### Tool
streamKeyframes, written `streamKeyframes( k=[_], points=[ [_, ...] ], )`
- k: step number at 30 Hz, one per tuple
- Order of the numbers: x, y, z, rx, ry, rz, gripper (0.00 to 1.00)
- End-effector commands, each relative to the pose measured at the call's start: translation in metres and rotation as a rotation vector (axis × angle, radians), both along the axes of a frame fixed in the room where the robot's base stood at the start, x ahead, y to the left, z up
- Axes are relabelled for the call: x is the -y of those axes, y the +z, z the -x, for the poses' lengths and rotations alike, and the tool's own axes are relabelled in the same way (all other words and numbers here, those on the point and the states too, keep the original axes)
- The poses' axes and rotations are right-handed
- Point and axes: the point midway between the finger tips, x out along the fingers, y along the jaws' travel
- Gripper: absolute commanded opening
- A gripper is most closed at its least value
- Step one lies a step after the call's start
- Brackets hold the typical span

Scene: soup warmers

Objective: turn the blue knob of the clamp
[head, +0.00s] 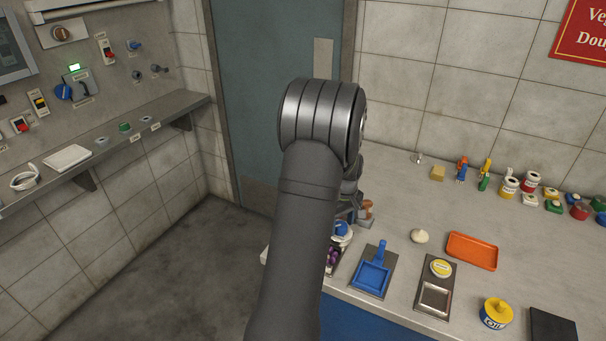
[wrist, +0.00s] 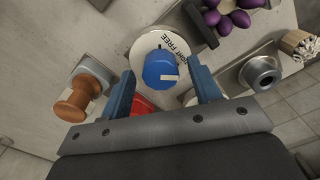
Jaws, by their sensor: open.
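The blue knob (wrist: 160,68) has a white mark on its face and sits on a round white dial (wrist: 143,44) with black lettering, of which "FREE" is readable. My gripper (wrist: 162,76) is open, with one blue finger on each side of the knob. I cannot tell whether either finger touches it. Part of something red (wrist: 143,104) shows below the knob, between the fingers; the rest of the clamp is hidden. In the head view the blue knob (head: 341,228) shows beside my arm, which hides most of my gripper.
A brown wooden handle (wrist: 77,102) stands left of the dial in the wrist view. A metal cylinder (wrist: 261,72) is at the right, with purple rounded objects (wrist: 226,20) above. The blue tray (head: 373,277) lies right of the knob in the head view.

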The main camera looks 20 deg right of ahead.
Motion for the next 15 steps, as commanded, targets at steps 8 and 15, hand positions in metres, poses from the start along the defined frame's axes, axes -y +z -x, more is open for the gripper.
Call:
streamKeyframes(
  k=[8,15],
  points=[
    [0.004,0.123,-0.005,0.01,-0.045,0.006,0.57],
    [0.0,0.166,0.001,0.001,-0.065,0.001,0.57]
  ],
)
